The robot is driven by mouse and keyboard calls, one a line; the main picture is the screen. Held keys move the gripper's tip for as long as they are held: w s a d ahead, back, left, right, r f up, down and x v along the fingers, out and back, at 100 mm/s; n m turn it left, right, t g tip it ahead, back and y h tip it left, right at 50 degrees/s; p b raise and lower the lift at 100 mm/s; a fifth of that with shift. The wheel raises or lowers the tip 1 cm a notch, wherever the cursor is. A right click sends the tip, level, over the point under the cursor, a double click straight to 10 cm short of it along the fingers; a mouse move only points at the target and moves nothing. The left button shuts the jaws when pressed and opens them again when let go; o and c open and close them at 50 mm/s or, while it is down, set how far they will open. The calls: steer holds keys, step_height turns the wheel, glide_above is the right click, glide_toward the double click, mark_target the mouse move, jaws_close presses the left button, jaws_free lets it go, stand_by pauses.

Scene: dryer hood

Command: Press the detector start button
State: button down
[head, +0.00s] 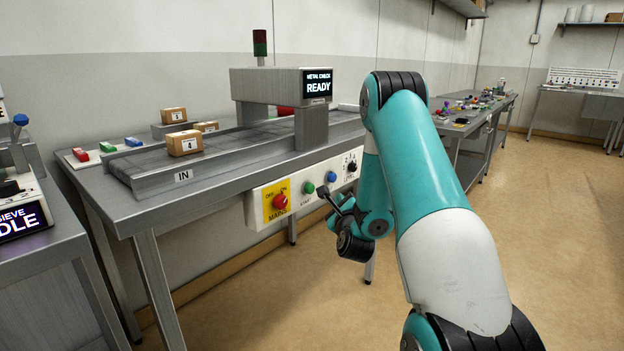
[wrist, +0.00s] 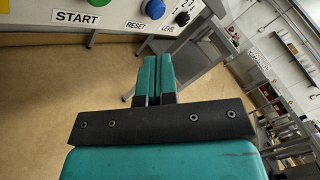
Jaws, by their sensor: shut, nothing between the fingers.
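The green start button (head: 308,187) is on the white front panel (head: 262,221) of the metal detector table, above the START label. Only its lower edge shows at the top of the wrist view (wrist: 99,2), over START. My gripper (head: 326,191) is close in front of the panel, just right of and below the green button. In the wrist view the teal fingers (wrist: 156,72) are shut and empty, below and right of the green button, under the RESET and LEVEL labels. I see no contact with the button.
The blue reset button (head: 331,177) and black level knob (head: 352,166) sit right of the green button; the red mains switch (head: 281,202) on yellow sits left. Boxes (head: 185,143) stand by the conveyor (head: 228,146).

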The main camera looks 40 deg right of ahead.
mark_target(309, 188)
steer(key=w+p, duration=0.6)
steer(key=p, duration=0.5)
steer(key=shift+a, duration=0.25)
steer(key=shift+w, duration=0.1)
steer(key=shift+w+r+p, duration=0.1)
steer(key=shift+w+p, duration=0.15)
steer(key=shift+p, duration=0.3)
stand_by(1.2)
steer(key=shift+w+p, duration=0.2)
steer(key=shift+p, duration=0.1)
steer(key=shift+s+f+b, duration=0.25)
steer(key=shift+b, duration=0.5)
steer(key=shift+s+r, duration=0.15)
steer(key=shift+s, duration=0.05)
steer(key=shift+b, duration=0.45)
